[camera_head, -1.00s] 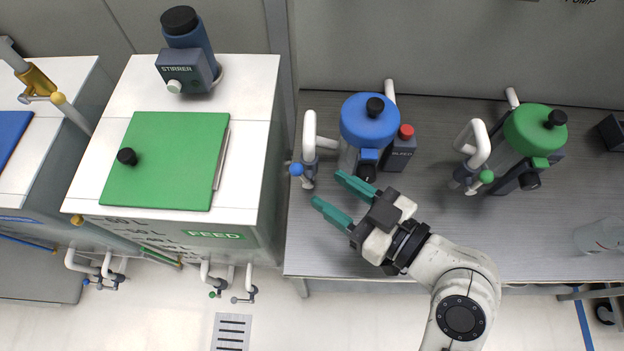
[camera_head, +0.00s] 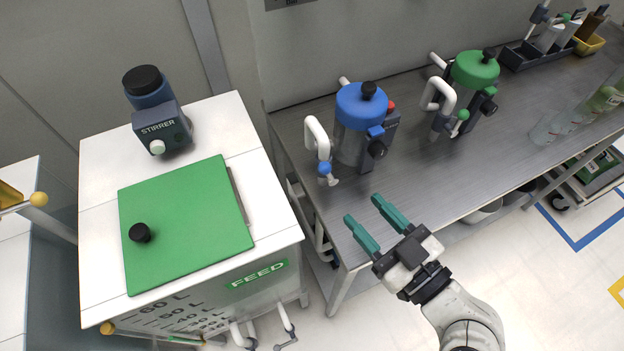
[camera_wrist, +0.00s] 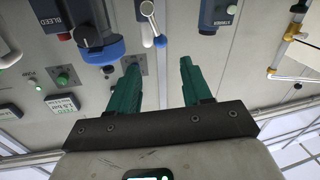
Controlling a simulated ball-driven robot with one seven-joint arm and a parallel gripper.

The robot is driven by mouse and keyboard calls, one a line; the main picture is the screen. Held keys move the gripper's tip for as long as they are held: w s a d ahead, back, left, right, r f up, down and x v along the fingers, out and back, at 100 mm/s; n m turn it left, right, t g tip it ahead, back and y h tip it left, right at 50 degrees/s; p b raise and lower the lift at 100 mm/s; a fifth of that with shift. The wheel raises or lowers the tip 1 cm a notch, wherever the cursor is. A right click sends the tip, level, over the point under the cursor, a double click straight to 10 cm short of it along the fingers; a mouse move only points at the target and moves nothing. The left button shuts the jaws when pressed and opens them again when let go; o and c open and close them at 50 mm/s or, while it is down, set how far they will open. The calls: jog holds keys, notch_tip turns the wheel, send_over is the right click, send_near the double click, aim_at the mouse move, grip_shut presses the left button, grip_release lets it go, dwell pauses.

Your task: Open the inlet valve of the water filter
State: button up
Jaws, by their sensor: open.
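A filter housing with a blue lid (camera_head: 360,105) stands on the grey bench. A white bent pipe (camera_head: 317,135) at its left carries a valve with a blue knob (camera_head: 324,169) and a pale lever (camera_head: 333,181). A similar housing with a green lid (camera_head: 474,70) stands to its right, with a green-knobbed valve (camera_head: 462,115). No label shows which is the water filter. My gripper (camera_head: 363,208) is open and empty, by the bench's front edge, apart from both. In the wrist view, the blue knob (camera_wrist: 147,8) and pale lever (camera_wrist: 147,33) lie beyond my open fingers (camera_wrist: 159,66).
The FEED tank with a green lid (camera_head: 185,220) and a STIRRER (camera_head: 160,125) stands left of the bench (camera_head: 430,175). A dark tray (camera_head: 520,55) and clear beakers (camera_head: 550,127) sit farther right on the bench. Floor is clear in front.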

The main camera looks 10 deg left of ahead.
aim_at(329, 173)
jog(key=p+x, duration=0.3)
jog(key=x, duration=0.6)
jog(key=shift+r, duration=0.1)
jog(key=shift+x, duration=0.85)
grip_shut()
